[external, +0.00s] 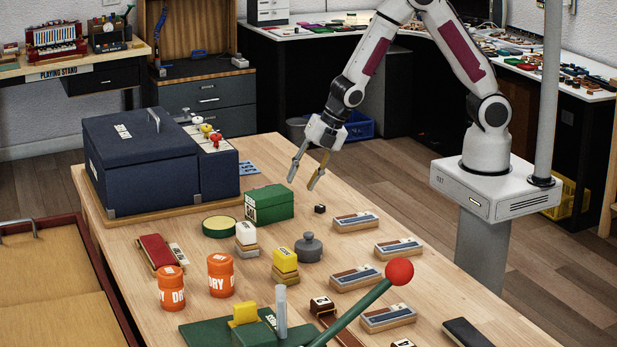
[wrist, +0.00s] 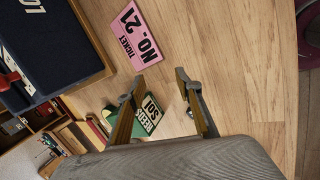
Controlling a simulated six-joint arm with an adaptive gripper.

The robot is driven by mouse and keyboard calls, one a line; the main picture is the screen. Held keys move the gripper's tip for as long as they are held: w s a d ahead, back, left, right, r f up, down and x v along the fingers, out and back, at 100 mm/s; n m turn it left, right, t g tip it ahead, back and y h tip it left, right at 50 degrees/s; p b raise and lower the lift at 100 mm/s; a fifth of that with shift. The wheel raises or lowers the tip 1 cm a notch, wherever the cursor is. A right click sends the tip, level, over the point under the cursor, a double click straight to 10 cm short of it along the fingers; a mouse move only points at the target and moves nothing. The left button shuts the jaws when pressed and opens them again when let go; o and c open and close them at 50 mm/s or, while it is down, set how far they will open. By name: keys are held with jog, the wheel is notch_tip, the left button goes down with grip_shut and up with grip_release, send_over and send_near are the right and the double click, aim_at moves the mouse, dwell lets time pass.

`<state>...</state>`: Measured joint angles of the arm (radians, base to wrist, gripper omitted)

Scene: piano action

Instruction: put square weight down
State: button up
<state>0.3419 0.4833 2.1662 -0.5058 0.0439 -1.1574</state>
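My gripper (external: 302,183) is open, its two fingers pointing down in the air above the table's far edge, near the green box. In the wrist view its spread fingers (wrist: 160,82) have nothing held between them. A small dark cube (external: 320,209) sits on the table below and slightly right of the gripper; I cannot tell whether it is the square weight. A round grey knobbed weight (external: 309,247) stands nearer the camera.
A green labelled box (external: 269,204) stands left of the cube. A large navy case (external: 142,160) fills the far left. Orange cans (external: 221,275) and a red-knobbed lever (external: 399,272) stand in front. Wooden blocks with dark tops (external: 355,221) line the right. A pink ticket (wrist: 134,35) shows in the wrist view.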

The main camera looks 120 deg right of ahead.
aim_at(320, 206)
jog(key=a+r+n+g, duration=0.1)
jog(key=a+n, duration=0.1)
jog(key=a, duration=0.1)
jog(key=a+r+n+g, duration=0.1)
jog(key=a+n, duration=0.1)
jog(key=a, duration=0.1)
jog(key=s+a+r+n+g, duration=0.1)
jog(key=a+r+n, duration=0.1)
jog(key=a+n, duration=0.1)
jog(key=shift+a+g, duration=0.3)
jog(key=shift+g, duration=0.1)
jog(key=shift+s+a+r+n, duration=0.15)
jog(key=shift+a+n, duration=0.15)
jog(key=shift+a, duration=0.2)
jog(key=shift+d+f, duration=0.2)
jog(key=shift+f, duration=1.15)
jog(key=shift+w+d+f, duration=0.15)
jog(key=shift+f, duration=1.15)
jog(key=shift+w+d+f, duration=0.15)
jog(key=shift+f, duration=1.1)
grip_shut()
